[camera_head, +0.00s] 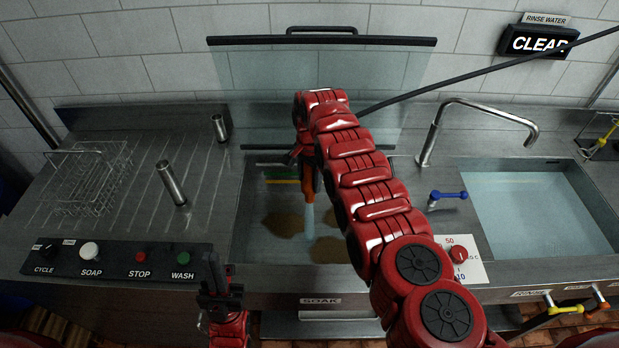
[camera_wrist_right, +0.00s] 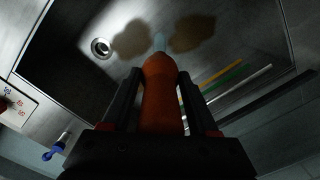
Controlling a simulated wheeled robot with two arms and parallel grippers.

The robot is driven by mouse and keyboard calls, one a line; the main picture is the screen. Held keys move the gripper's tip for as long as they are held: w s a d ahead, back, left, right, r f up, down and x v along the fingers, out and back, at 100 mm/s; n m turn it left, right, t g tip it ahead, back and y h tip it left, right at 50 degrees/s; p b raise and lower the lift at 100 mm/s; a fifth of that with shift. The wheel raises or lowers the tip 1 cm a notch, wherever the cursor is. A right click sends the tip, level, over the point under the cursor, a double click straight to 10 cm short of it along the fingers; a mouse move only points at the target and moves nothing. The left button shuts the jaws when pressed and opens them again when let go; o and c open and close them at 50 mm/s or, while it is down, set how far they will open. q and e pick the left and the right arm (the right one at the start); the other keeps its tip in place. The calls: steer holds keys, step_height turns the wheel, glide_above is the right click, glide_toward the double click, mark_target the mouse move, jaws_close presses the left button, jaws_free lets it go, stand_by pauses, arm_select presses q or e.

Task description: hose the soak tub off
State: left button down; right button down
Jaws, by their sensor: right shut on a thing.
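The soak tub (camera_head: 243,235) is the sunken basin labelled SOAK at the counter's middle, with brown stains (camera_head: 283,224) on its floor. My right gripper (camera_head: 306,180) is over the tub, shut on an orange spray nozzle (camera_head: 309,188) that points down. A short pale blue stream shows at the nozzle tip. In the right wrist view the nozzle (camera_wrist_right: 160,95) sits between both fingers, its stream (camera_wrist_right: 160,42) between two brown stains (camera_wrist_right: 193,33); a round drain (camera_wrist_right: 101,47) is nearby. My left gripper (camera_head: 213,275) is low in front of the counter, apart from the tub; its jaw opening is unclear.
Green, yellow and white rods (camera_wrist_right: 222,76) lie along one tub side. A black hose (camera_head: 490,66) runs from upper right behind my right arm. A water-filled basin (camera_head: 540,215), faucet (camera_head: 432,140) and blue lever (camera_head: 450,195) are right. A wire rack (camera_head: 85,180) and button panel (camera_head: 115,263) are left.

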steer(key=shift+w, duration=0.1)
steer(key=shift+d+r+p, duration=0.3)
steer(key=shift+d+p, duration=0.1)
steer(key=shift+p, duration=0.45)
steer(key=shift+d+p, duration=0.75)
steer(key=shift+p, duration=0.4)
steer(key=d, duration=0.1)
steer(key=d+p, duration=0.1)
steer(key=shift+d+f+p, duration=0.25)
steer(key=shift+d+p, duration=0.15)
steer(key=shift+a, duration=0.1)
